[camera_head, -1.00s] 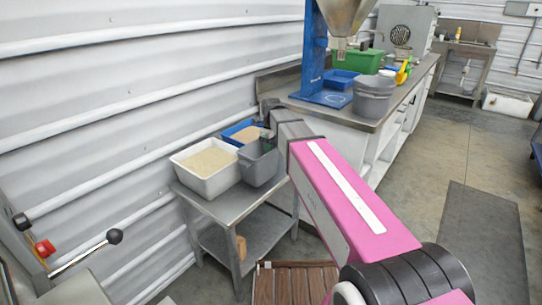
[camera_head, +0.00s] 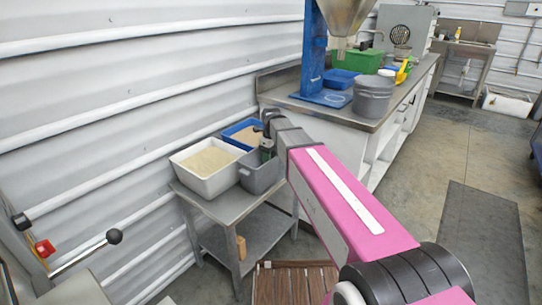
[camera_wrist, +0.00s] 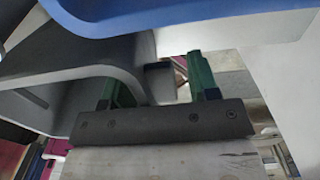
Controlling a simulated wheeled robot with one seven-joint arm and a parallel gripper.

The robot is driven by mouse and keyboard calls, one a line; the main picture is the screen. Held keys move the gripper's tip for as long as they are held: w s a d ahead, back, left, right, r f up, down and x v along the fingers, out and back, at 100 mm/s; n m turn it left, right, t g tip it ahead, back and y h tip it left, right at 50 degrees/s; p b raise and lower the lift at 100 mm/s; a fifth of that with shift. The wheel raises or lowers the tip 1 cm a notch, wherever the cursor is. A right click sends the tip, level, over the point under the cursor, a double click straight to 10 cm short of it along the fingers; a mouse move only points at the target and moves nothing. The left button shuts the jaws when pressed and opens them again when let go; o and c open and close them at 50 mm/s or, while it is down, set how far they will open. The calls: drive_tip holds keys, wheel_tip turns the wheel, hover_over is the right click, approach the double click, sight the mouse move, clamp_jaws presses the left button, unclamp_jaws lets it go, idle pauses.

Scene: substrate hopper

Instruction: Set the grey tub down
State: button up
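The grey tub (camera_head: 262,181) is on the small metal table, at the right of the white tub, and appears to rest on the tabletop. My gripper (camera_head: 267,150) is at its upper right rim, and my arm hides part of that side. In the wrist view, my gripper's green fingers (camera_wrist: 160,86) stand wide apart. The grey tub's rim (camera_wrist: 110,62) passes by the left finger, with a visible gap before the right finger. Whether a finger touches the tub is hard to tell.
A white tub (camera_head: 207,170) and a blue tub (camera_head: 237,127), both holding pale substrate, share the metal table (camera_head: 222,208). The blue tub is close behind the grey one. A workbench (camera_head: 350,118) with a round grey bucket (camera_head: 372,97) stands behind my arm. A corrugated wall is at left.

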drive_tip(key=shift+r, duration=0.1)
wheel_tip(320, 180, up, 12)
idle(0.6)
drive_tip(key=shift+d, duration=0.1)
